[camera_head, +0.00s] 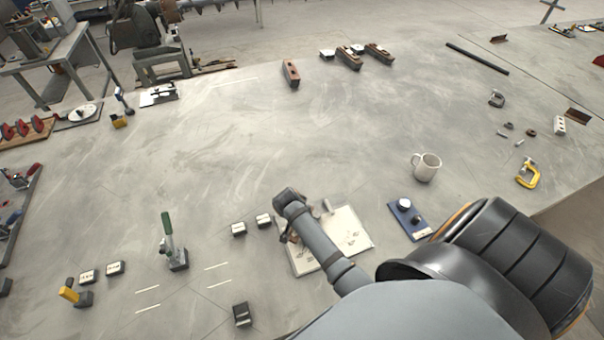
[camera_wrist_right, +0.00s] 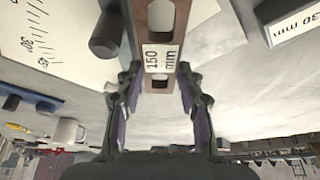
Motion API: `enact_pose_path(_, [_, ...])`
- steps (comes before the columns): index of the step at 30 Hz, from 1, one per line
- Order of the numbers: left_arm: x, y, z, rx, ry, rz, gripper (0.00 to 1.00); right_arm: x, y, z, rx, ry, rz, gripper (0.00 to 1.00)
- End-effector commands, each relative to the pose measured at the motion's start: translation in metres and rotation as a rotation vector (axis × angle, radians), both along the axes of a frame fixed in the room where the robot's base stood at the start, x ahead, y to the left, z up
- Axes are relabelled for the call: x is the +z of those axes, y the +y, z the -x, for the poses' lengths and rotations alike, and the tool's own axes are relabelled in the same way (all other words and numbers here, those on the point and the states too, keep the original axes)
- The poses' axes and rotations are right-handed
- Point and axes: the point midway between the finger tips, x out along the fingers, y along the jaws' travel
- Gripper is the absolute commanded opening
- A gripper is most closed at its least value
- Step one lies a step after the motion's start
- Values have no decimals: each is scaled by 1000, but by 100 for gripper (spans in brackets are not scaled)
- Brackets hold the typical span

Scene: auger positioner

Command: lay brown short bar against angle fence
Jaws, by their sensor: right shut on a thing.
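A brown bar (camera_wrist_right: 160,22) with oval holes and a "150 mm" label is between the fingers of my right gripper (camera_wrist_right: 158,88), which is shut on it. In the head view my right gripper (camera_head: 289,238) is over the left edge of a white board (camera_head: 345,238) and mostly hidden by my arm. The board, with angle marks, also shows in the right wrist view (camera_wrist_right: 55,38). A dark round post (camera_wrist_right: 105,36) stands beside the bar. I cannot tell whether the bar touches the board or a fence. My left gripper is not in view.
Small dark blocks (camera_head: 239,229) with white labels stand left of the board, and a green-handled clamp (camera_head: 172,250) further left. A blue plate (camera_head: 408,217) and a white mug (camera_head: 426,167) are to the right. Brown blocks (camera_head: 290,74) lie far back. The table's middle is clear.

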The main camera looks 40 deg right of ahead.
Motion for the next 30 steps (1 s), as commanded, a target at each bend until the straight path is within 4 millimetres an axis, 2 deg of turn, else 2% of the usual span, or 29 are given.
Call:
enact_pose_path(3, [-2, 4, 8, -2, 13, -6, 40, -3, 0, -1, 1, -3, 1, 0])
enact_pose_path(11, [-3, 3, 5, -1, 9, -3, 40, -7, 0, -1, -1, -2, 1, 0])
enact_pose_path(12, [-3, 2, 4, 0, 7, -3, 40, -8, 0, 0, 0, 1, 0, 42])
enact_pose_path(16, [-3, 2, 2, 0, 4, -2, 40, -8, 0, 0, 0, 1, 0, 60])
enact_pose_path(26, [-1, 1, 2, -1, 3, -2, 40, -6, 0, 0, 0, -1, 1, 60])
enact_pose_path(29, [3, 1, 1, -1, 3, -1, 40, 7, 0, -1, -1, -2, 0, 60])
enact_pose_path(30, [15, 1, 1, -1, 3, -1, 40, 17, 2, 1, 0, 1, -1, 60])
